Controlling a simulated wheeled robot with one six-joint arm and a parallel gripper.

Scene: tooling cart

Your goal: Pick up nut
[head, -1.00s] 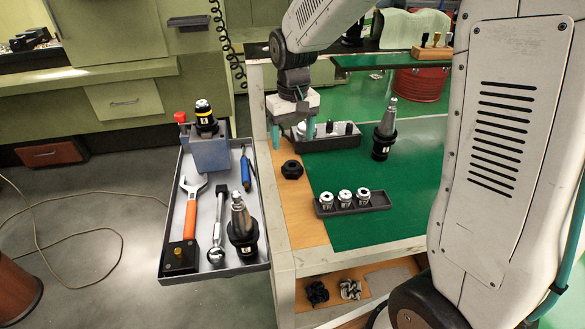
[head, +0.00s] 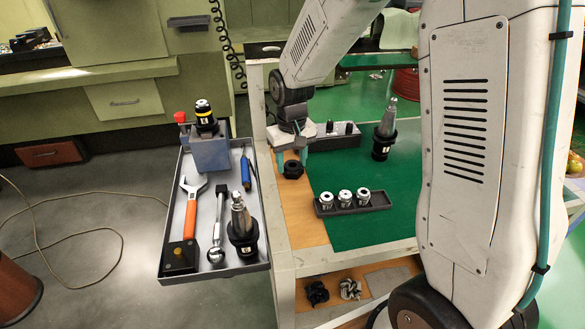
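The nut (head: 293,169) is a black ring-like piece on the bare wood strip at the left of the cart top. My gripper (head: 291,162) is just above and behind the nut in the head view. Its teal fingers are apart, one toward each side of the nut. I cannot tell whether they touch it.
A grey tray with three collets (head: 353,201) sits on the green mat, with a dark rack (head: 338,135) and a black tool holder (head: 384,138) behind. The side tray (head: 168,222) holds a wrench, a ratchet and holders. The mat's front (head: 370,232) is clear.

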